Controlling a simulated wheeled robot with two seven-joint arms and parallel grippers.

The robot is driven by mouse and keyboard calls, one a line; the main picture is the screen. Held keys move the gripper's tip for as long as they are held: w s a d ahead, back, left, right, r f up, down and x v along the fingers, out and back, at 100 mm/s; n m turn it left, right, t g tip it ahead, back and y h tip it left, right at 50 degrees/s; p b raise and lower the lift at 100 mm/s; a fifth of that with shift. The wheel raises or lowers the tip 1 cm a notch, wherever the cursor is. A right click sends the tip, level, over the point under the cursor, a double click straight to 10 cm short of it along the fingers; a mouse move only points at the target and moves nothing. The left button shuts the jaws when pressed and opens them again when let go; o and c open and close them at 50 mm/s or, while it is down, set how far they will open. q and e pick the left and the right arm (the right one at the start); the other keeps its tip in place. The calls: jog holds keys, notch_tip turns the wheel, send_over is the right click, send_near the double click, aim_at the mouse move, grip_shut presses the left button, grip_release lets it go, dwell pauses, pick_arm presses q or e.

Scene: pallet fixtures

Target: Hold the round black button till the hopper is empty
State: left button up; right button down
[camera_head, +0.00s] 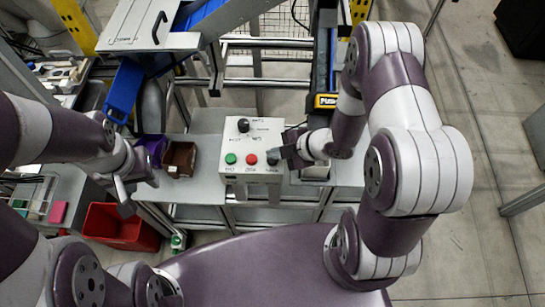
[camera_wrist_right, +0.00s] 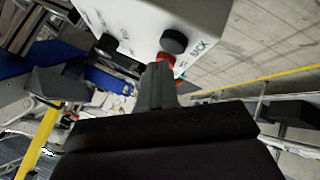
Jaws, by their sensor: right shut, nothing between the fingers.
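A pale control box (camera_head: 252,142) stands in the middle of the head view, with a black knob (camera_head: 243,125) near its top, a green button (camera_head: 231,158) and a red button (camera_head: 251,160). The round black button (camera_head: 271,161) is at its right edge, partly covered by my right gripper (camera_head: 283,158). In the right wrist view the black button (camera_wrist_right: 173,41) shows beyond my shut, empty fingertips (camera_wrist_right: 158,68), which overlap the red button (camera_wrist_right: 165,58). I cannot tell whether they touch the box. My left gripper (camera_head: 136,190) is open and empty at the left. I cannot make out the hopper's contents.
A brown box (camera_head: 181,157) and a purple bin (camera_head: 153,148) sit left of the control box. A red bin (camera_head: 116,226) stands lower left. A blue chute (camera_head: 124,90) and a metal frame (camera_head: 262,84) rise behind. The floor at the right is mostly clear.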

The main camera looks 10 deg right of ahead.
dwell(0.5)
jog(key=shift+f+b, duration=0.3)
jog(key=shift+f, duration=0.1)
jog(key=shift+f+b, duration=0.4)
jog(key=shift+f, duration=0.05)
dwell(0.5)
dwell(5.5)
jog(key=shift+r+p, duration=0.8)
jog(key=shift+r, duration=0.05)
